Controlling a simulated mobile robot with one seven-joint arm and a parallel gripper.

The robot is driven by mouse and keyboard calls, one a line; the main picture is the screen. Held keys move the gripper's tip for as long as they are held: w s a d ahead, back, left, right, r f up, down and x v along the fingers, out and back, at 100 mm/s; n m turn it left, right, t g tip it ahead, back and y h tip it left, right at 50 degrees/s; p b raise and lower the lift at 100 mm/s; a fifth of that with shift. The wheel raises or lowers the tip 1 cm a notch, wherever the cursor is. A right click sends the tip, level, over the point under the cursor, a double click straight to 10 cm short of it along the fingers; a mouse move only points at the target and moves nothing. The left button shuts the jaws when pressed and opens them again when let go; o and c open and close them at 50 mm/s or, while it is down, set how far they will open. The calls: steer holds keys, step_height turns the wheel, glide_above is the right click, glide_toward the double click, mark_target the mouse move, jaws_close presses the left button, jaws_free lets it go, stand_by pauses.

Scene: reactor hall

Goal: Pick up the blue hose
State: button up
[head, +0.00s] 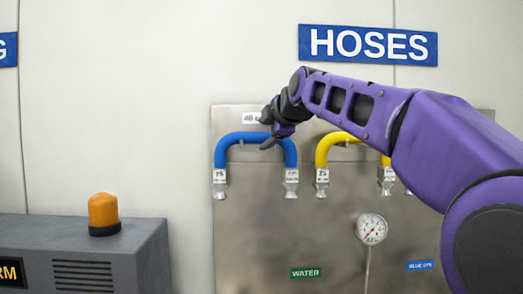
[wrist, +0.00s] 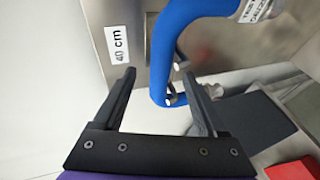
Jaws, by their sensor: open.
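The blue hose (head: 231,146) hangs in an arch on the metal panel, with a silver fitting and white tag at each end. My gripper (head: 268,131) is open at the top of the arch, in front of the panel, and hides part of the hose there. In the wrist view my gripper's fingers (wrist: 160,84) are spread apart. The blue hose (wrist: 164,45) shows in the gap between the fingertips. I cannot tell how deep it lies between them. No grip on it shows.
A yellow hose (head: 322,152) hangs just to the right, partly behind my arm. The metal panel (head: 250,235) carries a gauge (head: 371,229) and labels. A grey box (head: 140,250) with an orange lamp (head: 103,213) stands at the lower left. A HOSES sign (head: 368,45) is above.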

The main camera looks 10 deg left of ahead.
mark_target(258, 135)
steer(key=p+x, duration=0.1)
steer(key=x, duration=0.1)
steer(key=p+x, duration=0.2)
steer(key=x, duration=0.1)
steer(key=shift+a, duration=0.45)
steer(key=shift+w+f, duration=0.1)
steer(key=shift+f, duration=0.1)
jaws_close()
stand_by(0.5)
steer(key=shift+r, duration=0.15)
